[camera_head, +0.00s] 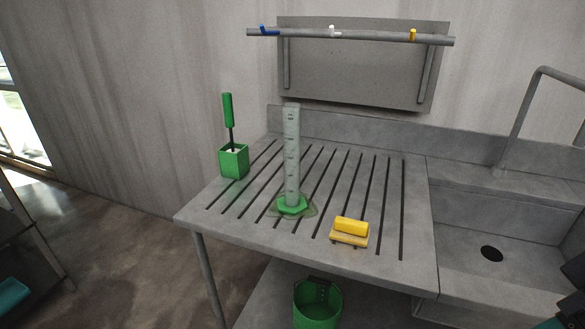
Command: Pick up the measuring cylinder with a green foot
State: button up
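The measuring cylinder (292,155) is tall, clear and pale, with dark marks up its side. It stands upright on its green foot (292,205) on the slotted grey drainboard (228,217). A small wet-looking patch lies around the foot. The whole cylinder shows, with nothing in front of it. Dark and teal parts cut off at the lower right edge are too partial to identify.
A green square holder (233,161) with a green-handled brush (228,110) stands left of the cylinder. A yellow block-like brush (350,231) lies to its front right. A sink (490,215) with tap adjoins on the right. A rail hangs behind; a green bucket (317,305) sits below.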

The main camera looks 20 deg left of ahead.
aim_at(292, 204)
jog(key=k, duration=1.3)
jog(key=u, duration=0.8)
jog(key=i, duration=1.55)
jog(key=z, duration=0.2)
